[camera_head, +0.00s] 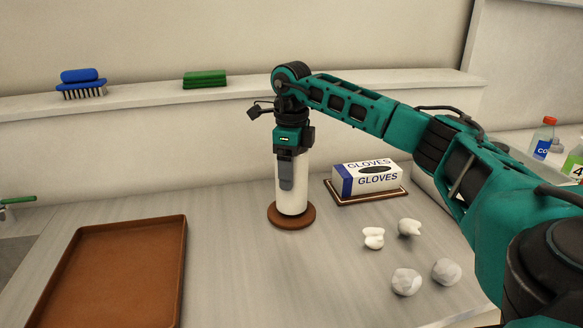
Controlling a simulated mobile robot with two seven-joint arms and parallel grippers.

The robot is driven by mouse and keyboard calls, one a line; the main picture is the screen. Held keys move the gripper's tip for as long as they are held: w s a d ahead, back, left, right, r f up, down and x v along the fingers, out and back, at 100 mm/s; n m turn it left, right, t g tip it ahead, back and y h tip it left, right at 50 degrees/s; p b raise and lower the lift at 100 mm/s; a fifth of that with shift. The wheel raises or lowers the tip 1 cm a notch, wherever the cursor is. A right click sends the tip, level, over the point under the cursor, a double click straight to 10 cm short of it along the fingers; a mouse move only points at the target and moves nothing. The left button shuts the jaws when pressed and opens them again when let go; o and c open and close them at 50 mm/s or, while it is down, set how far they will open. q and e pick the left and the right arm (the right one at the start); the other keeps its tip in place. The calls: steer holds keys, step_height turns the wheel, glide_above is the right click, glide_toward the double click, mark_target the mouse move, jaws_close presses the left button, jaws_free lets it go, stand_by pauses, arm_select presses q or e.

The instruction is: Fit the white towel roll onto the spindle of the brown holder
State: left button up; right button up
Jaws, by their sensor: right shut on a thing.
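The white towel roll (292,196) stands upright over the round brown base of the holder (291,215), in the middle of the counter. The roll's lower end is at or very close to the base; I cannot tell whether it touches. The spindle is hidden, apparently behind or inside the roll. My right gripper (287,180) points down from above and is shut on the upper part of the roll, with a grey finger on its near side. My left gripper is not in view.
A brown tray (176,290) lies at the left. A gloves box (367,178) sits on a brown mat (366,198) right of the roll. Several crumpled white pieces (406,281) lie at the front right. A brush (82,88) and green pads (205,79) sit on the back ledge.

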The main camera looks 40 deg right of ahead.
steer(key=shift+r, duration=0.1)
steer(key=shift+p, duration=0.4)
steer(key=shift+f, duration=0.5)
steer(key=o, duration=1.2)
step_height(320, 180, up, 13)
steer(key=shift+p, duration=0.45)
